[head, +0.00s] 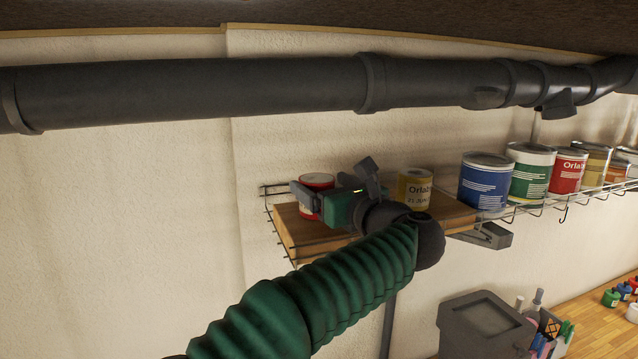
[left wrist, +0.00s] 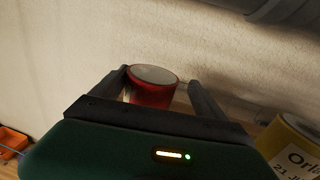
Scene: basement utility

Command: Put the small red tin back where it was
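The small red tin (head: 316,181) stands upright on the left part of a wooden board (head: 292,232) on the wire shelf. My left gripper (head: 330,176) reaches over the board and partly hides the tin. In the left wrist view the red tin (left wrist: 152,92), with its pale lid, lies between the spread fingers of the left gripper (left wrist: 159,77). It is close to the left finger, with a gap to the right finger. I cannot tell whether the left finger touches it. My right gripper is not in view.
A yellow tin (head: 414,188) stands on the board right of my gripper. A blue can (head: 486,183), a green can (head: 531,174) and a red can (head: 569,171) stand farther right. A thick dark pipe (head: 200,88) runs above. A grey bin (head: 485,325) is below.

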